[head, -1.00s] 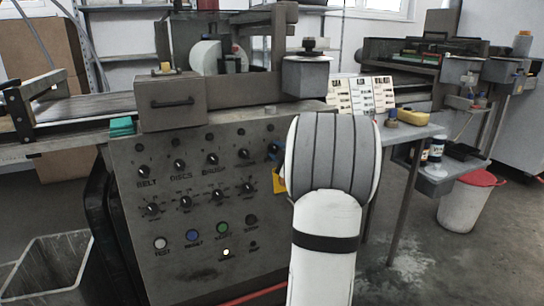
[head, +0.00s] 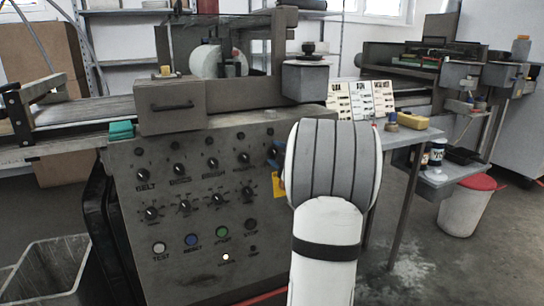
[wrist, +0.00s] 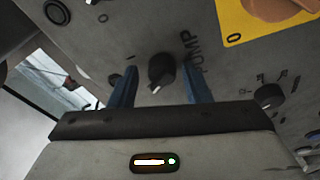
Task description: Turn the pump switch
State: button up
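In the wrist view the pump switch (wrist: 161,68) is a black rotary knob with a white pointer mark, on a grey panel beside the printed word PUMP. My gripper (wrist: 160,72) is open, with one blue finger on each side of the knob. A gap shows between each finger and the knob, so neither visibly grips it. In the head view my arm's large white and grey wrist covers much of the panel's right edge.
The control panel (head: 130,215) carries several similar black knobs and a row of buttons, including a blue one (head: 191,239) and a green one (head: 222,233). A yellow sign (wrist: 262,22) is near the pump switch. Another knob (wrist: 269,95) lies right of my fingers.

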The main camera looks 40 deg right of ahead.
jog(key=shift+o, duration=0.2)
jog(key=shift+f, duration=0.1)
jog(key=s+p, duration=0.2)
jog(key=s, duration=0.5)
jog(key=shift+s+a+r, duration=0.3)
jog(key=shift+s+a, duration=0.1)
